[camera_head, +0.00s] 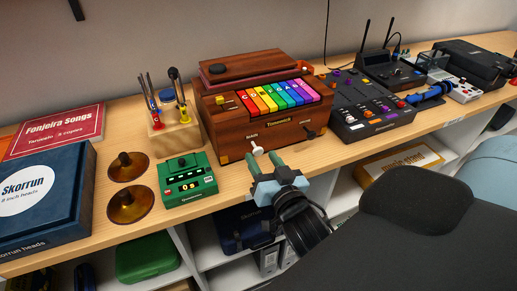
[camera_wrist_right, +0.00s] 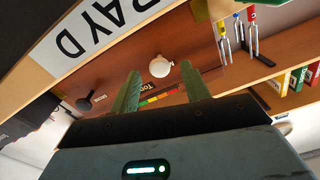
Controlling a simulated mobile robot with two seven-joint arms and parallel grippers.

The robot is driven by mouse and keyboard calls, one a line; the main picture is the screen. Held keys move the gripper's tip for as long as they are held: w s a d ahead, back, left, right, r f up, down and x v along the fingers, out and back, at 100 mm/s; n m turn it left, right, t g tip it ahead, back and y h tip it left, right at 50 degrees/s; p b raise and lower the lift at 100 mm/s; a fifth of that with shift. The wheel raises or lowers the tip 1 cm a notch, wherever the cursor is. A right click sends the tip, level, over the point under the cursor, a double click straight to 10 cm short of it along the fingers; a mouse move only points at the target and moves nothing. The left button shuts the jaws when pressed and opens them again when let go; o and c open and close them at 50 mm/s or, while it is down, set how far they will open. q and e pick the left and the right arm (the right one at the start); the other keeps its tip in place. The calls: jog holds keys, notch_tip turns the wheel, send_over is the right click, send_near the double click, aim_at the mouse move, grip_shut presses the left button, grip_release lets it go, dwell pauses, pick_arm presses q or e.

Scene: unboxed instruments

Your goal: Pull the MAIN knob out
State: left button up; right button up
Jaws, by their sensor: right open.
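The wooden toy instrument (camera_head: 224,133) with rainbow keys stands on the wooden table. The white MAIN knob (camera_head: 257,149) is on its lower front face, left of a dark knob (camera_head: 309,133). My right gripper (camera_head: 264,160) is open in front of the MAIN knob, its fingers pointing at the instrument. In the right wrist view the white knob (camera_wrist_right: 160,67) shows between the lines of the two open fingers (camera_wrist_right: 161,84), beyond the tips. The gap between the fingers is empty. The dark knob (camera_wrist_right: 85,103) lies to the left there. My left gripper is not in view.
A green device (camera_head: 187,181) and two brass cymbals (camera_head: 129,203) sit left of the instrument. A block with tuning forks (camera_head: 172,137) stands behind them. A black mixer (camera_head: 366,104) is close on the right. The table's front edge and shelves lie below.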

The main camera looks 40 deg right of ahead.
aim_at(259, 153)
jog(key=shift+x, duration=1.9)
jog(key=shift+c, duration=0.3)
grip_shut()
